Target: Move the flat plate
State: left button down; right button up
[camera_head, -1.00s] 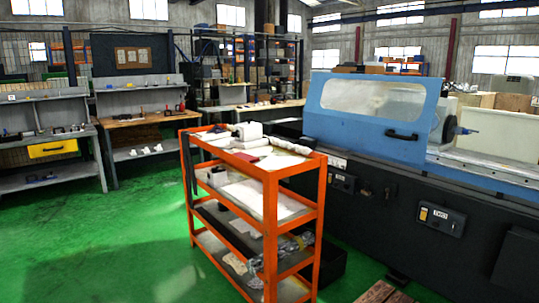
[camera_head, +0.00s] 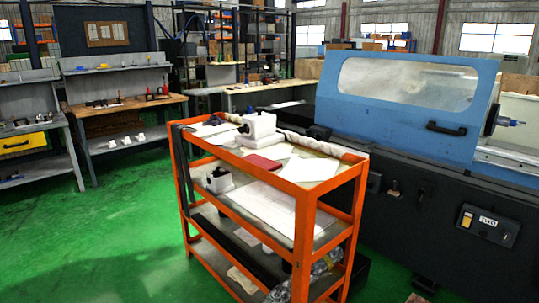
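An orange shelf cart (camera_head: 308,207) stands in front of me. Its top shelf carries a white device (camera_head: 259,129) with a dark round part, a flat dark red item (camera_head: 262,164), and flat white sheets (camera_head: 308,171) near the right end. I cannot tell for sure which of these, if any, is the flat plate. A long flat white piece (camera_head: 262,203) lies on the shelf below, partly hidden by the cart's rail. Neither of my grippers is in view.
A blue and dark grey grinder (camera_head: 405,110) stands close behind and right of the cart. Workbenches (camera_head: 130,106) line the back left, one with a yellow drawer (camera_head: 26,143). The green floor (camera_head: 110,235) left of the cart is clear.

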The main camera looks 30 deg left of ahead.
aim_at(267, 164)
jog(key=i+j, duration=0.15)
jog(key=j, duration=0.2)
jog(key=i+j, duration=0.15)
jog(key=j, duration=0.2)
jog(key=i+j, duration=0.15)
jog(key=j, duration=0.2)
jog(key=i+j, duration=0.15)
jog(key=j, duration=0.2)
